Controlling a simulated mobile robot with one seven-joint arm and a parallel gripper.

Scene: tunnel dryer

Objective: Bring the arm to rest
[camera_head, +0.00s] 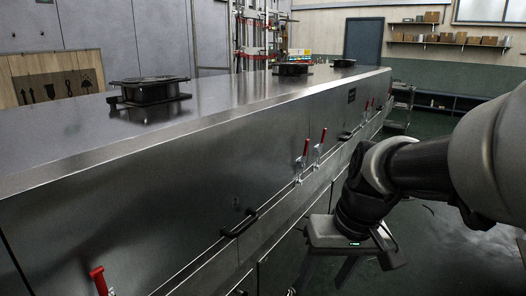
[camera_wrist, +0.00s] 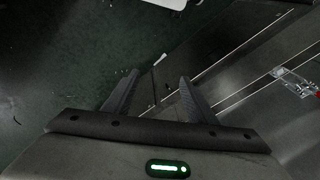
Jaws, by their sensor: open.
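My gripper (camera_wrist: 159,78) shows in the wrist view with its two dark fingers apart and nothing between them. In the head view my arm comes in from the right edge and bends down to the gripper, which hangs beside the long metal dryer (camera_head: 170,200). The green light on the gripper's body shows in both views. In the wrist view the fingers point toward the dark green floor (camera_wrist: 60,50) and the dryer's lower side. I see no contact between gripper and dryer, but the exact gap cannot be told.
Red-handled latches (camera_head: 305,147) and a black door handle (camera_head: 239,223) stick out from the dryer's side. Black round fittings (camera_head: 150,90) sit on its top. Shelves with boxes (camera_head: 460,40) hang on the far wall. Open green floor (camera_head: 440,240) lies right of the dryer.

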